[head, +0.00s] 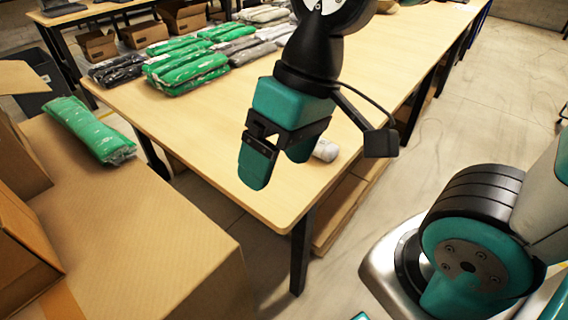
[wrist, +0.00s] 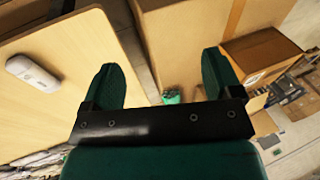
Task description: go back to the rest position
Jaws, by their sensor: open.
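My gripper (head: 272,170) is open and empty. In the head view it hangs in the air over the near end of the wooden table (head: 265,200), fingers pointing down. In the wrist view my gripper (wrist: 158,85) shows both teal fingers spread wide, with nothing between them. The table (wrist: 75,100) fills the left of the wrist view, and cardboard shows beyond the fingers.
A white cylindrical object (head: 325,150) lies on the table behind my gripper. Green bagged garments (head: 185,68) lie at the table's far left. Another green package (head: 90,130) rests on a large cardboard box (head: 130,225) at left. Open floor lies at right.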

